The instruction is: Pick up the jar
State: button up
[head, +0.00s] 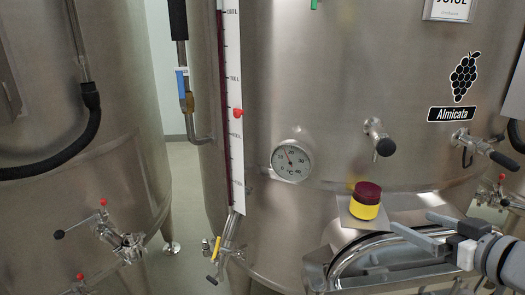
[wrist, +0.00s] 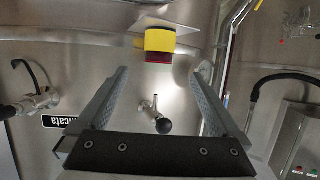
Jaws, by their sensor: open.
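The jar (head: 366,201) is yellow with a dark red lid. It stands upright on a small flat metal plate (head: 352,220) in front of the big steel vat. My gripper (head: 411,223) is to the right of the jar in the head view, with its fingers pointing toward it. In the wrist view the jar (wrist: 160,43) appears upside down, beyond the fingertips and roughly in line with the gap between them. My gripper (wrist: 157,72) is open, with nothing between its fingers.
A round hatch frame (head: 350,262) lies below the plate. A dial thermometer (head: 292,160), a black-knobbed tap (head: 380,142) and another valve (head: 482,147) stick out of the vat. A second vat (head: 85,130) with valves stands at the left.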

aim_at(375, 206)
jog(key=b+x, duration=0.1)
jog(key=x, duration=1)
jog(key=shift+f, duration=0.1)
jog(key=shift+b+x, duration=0.4)
jog(key=shift+x, duration=2.6)
jog(key=shift+c, duration=0.2)
jog(key=c, duration=1.4)
grip_shut()
jog(key=shift+d+r, duration=0.1)
jog(key=shift+r, duration=0.25)
